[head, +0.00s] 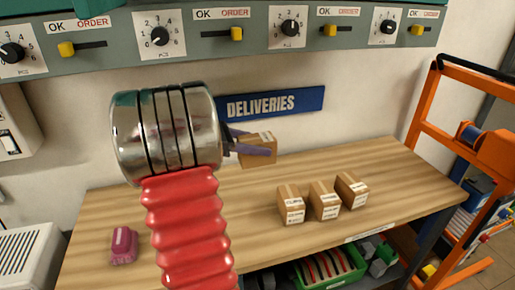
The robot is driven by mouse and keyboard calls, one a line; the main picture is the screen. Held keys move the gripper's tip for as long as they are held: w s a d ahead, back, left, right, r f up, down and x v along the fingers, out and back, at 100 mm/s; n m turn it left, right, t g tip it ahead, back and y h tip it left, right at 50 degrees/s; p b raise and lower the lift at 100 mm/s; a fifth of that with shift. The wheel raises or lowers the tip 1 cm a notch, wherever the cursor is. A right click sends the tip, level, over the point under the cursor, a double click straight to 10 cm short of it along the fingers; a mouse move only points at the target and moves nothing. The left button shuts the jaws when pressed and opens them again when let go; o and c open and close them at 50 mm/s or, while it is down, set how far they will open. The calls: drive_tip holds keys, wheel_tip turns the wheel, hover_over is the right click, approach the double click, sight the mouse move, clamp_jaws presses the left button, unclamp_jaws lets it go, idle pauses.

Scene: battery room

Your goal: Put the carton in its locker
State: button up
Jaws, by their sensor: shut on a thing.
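My gripper (236,146) is shut on a small brown carton (262,138) and holds it above the back of the wooden table, in front of the blue DELIVERIES sign (272,104). Purple-grey fingers lie along the carton; my arm hides part of the gripper. Three more brown cartons with white labels stand on the table: a left one (290,204), a middle one (323,200) and a right one (351,189). I cannot read their labels clearly. I cannot pick out a locker in this view.
The wooden table (400,190) is clear around the cartons. A pink object (124,246) lies at its left. A grey panel (190,42) with dials and yellow sliders runs above. An orange frame (425,100) stands at the right, and a green bin (335,272) sits below the table.

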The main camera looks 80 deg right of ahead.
idle(0.3)
drive_tip(key=w+a+n+t+h, duration=0.2)
drive_tip(key=w+n+t+h, duration=0.15)
drive_tip(key=w, duration=0.75)
drive_tip(key=w+a+n+t+h, duration=0.2)
drive_tip(key=w+a+n+t, duration=0.15)
drive_tip(key=w, duration=0.65)
drive_tip(key=w+a+f+n+t, duration=0.3)
drive_tip(key=w+a+n+t, duration=0.55)
drive_tip(key=w, duration=0.65)
drive_tip(key=w+a+f+n+t+y, duration=0.1)
drive_tip(key=w+a+f+n+t, duration=0.3)
drive_tip(key=a, duration=0.7)
drive_tip(key=w+a+f+n+t+y, duration=0.1)
drive_tip(key=w+a+y, duration=0.1)
drive_tip(key=w+a, duration=0.65)
drive_tip(key=s+a+f+n+t+y, duration=0.1)
drive_tip(key=a+f+n+t+y, duration=0.1)
drive_tip(key=a, duration=0.9)
drive_tip(key=s+a+f+n+t+y, duration=0.1)
drive_tip(key=a+f+n+t+y, duration=0.1)
drive_tip(key=a, duration=0.9)
drive_tip(key=shift+s+f+n+y, duration=0.35)
drive_tip(key=shift+f+n+y, duration=0.4)
drive_tip(key=shift+n, duration=0.2)
drive_tip(key=shift+a, duration=0.1)
